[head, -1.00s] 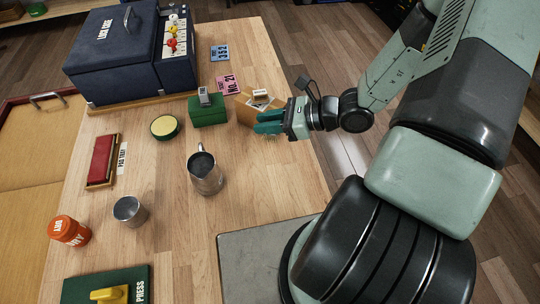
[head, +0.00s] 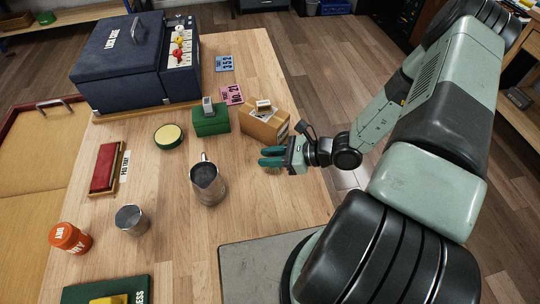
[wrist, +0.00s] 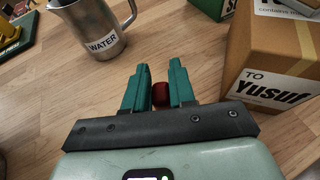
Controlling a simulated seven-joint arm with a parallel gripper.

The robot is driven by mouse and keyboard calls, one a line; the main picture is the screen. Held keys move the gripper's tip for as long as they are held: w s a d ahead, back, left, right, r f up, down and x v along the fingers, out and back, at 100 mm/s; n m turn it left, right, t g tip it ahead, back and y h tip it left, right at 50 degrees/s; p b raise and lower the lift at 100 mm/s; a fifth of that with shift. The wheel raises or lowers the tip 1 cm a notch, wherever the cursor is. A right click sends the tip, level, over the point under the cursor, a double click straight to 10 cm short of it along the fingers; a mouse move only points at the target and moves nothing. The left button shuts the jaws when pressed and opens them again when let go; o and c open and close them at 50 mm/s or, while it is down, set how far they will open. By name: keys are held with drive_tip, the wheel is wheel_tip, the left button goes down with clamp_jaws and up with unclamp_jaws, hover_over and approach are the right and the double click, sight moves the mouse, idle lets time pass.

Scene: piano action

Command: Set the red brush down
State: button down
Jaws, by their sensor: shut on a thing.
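The red brush (wrist: 160,94) shows in the wrist view only as a small dark red rounded end between the two teal fingers. My gripper (wrist: 157,85) is shut on it. In the head view my gripper (head: 268,157) is over the right part of the wooden table (head: 255,215), in front of the cardboard box and right of the steel pitcher. The brush cannot be made out there. Whether it touches the table is hard to tell.
A steel water pitcher (head: 208,186) stands left of my gripper. A cardboard box (head: 265,124) and a green box (head: 210,122) stand behind it. A round tin (head: 168,136) is farther left. Bare wood lies between pitcher and gripper.

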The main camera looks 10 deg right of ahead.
drive_tip(key=shift+f, duration=0.15)
drive_tip(key=c, duration=0.9)
unclamp_jaws()
drive_tip(key=shift+c, duration=0.2)
drive_tip(key=shift+r, duration=0.2)
drive_tip(key=v, duration=1.2)
